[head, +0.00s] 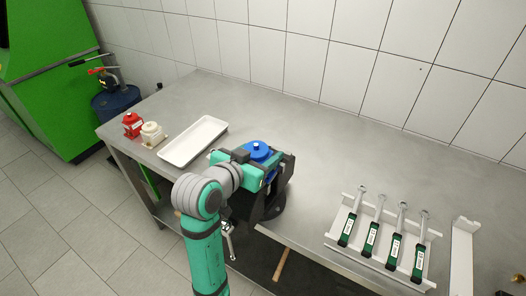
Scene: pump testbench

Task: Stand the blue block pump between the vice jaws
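The blue block pump (260,150) shows only its top, upright at the vice (281,183), just behind my gripper. The vice is black, at the front edge of the workbench, with a jaw rising to the right of the pump. My gripper (255,172) is right at the pump and vice. Its fingers are hidden by its own body and the vice, so I cannot tell whether they hold the pump. The pump's lower part and the other jaw are hidden too, so I cannot tell how deep it sits.
An empty white tray (194,141) lies left of the vice. A red pump (132,125) and a cream pump (152,134) stand at the left end. A white rack (340,241) of several green-handled tools is at the right. The back of the grey workbench (310,135) is clear.

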